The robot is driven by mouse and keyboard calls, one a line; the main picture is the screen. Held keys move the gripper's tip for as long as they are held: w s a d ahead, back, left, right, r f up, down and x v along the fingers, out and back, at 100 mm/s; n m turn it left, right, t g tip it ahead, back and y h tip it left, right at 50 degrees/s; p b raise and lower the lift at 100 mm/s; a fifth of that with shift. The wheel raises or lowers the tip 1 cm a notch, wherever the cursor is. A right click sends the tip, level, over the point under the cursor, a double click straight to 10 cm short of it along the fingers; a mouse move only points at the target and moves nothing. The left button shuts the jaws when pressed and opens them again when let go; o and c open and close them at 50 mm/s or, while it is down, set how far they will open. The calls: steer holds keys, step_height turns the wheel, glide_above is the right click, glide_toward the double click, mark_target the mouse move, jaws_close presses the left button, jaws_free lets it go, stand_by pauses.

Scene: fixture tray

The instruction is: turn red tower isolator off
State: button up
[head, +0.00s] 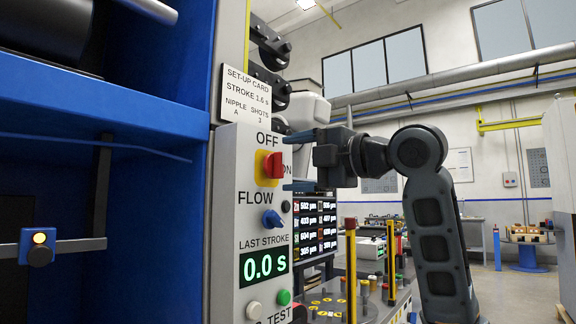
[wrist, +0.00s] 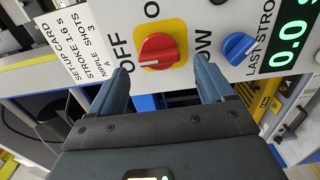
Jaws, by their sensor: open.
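The red knob (head: 273,165) sits on a yellow plate (head: 260,181) on a pale control panel, with OFF above it and ON to its right. Its grip bar lies upright. In the wrist view, the red knob (wrist: 160,50) has its bar lying sideways, with a small pale mark on the end nearer OFF. My gripper (head: 288,161) is open and empty in front of the panel, one finger higher and one lower than the knob. In the wrist view, the fingertips of my gripper (wrist: 161,66) lie on either side of the knob; no contact is visible.
A blue FLOW knob (head: 272,219) and a 0.0 s display (head: 264,266) are below on the panel. A set-up card (head: 244,96) is above. A blue machine frame (head: 110,108) stands left. Posts and a bench with coloured parts (head: 355,300) stand below my arm.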

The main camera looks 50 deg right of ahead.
steer(key=s, duration=0.5)
steer(key=shift+s+d, duration=0.1)
steer(key=shift+s, duration=0.15)
steer(key=shift+w+f, duration=0.1)
steer(key=shift+f, duration=0.05)
